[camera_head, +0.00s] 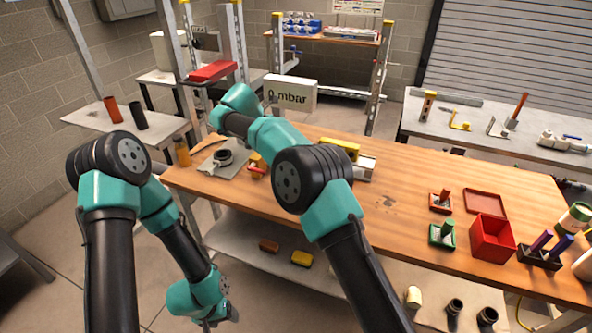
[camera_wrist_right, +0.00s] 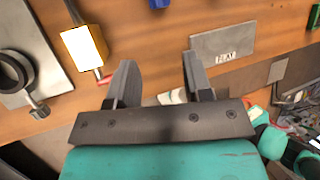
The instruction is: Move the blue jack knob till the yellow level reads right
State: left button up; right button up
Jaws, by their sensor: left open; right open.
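A yellow bar (camera_head: 341,148), perhaps the level, lies on the wooden bench beside a silver block (camera_head: 365,168), partly behind my right arm; its reading cannot be made out. A small blue piece (camera_wrist_right: 158,3), perhaps the jack knob, is cut off at the top of the right wrist view; I cannot pick it out in the head view. My right gripper (camera_wrist_right: 160,82) is open, with nothing held between its fingers, above the bench edge. In the head view its fingers are hidden behind the arm. My left gripper (camera_head: 207,322) is open and empty, low beside the bench.
A grey mat (camera_head: 226,172) with a black ring lies at the bench's left, beside a yellow block (camera_wrist_right: 84,48) with a red part. A labelled metal plate (camera_wrist_right: 225,44) lies near my right fingers. A red bin (camera_head: 492,240) stands at right.

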jog(key=x, duration=1.7)
jog(key=shift+d+f, duration=0.1)
jog(key=shift+f, duration=0.1)
jog(key=shift+c, duration=0.4)
jog(key=c, duration=0.5)
jog(key=shift+c, duration=0.2)
jog(key=shift+y, duration=0.3)
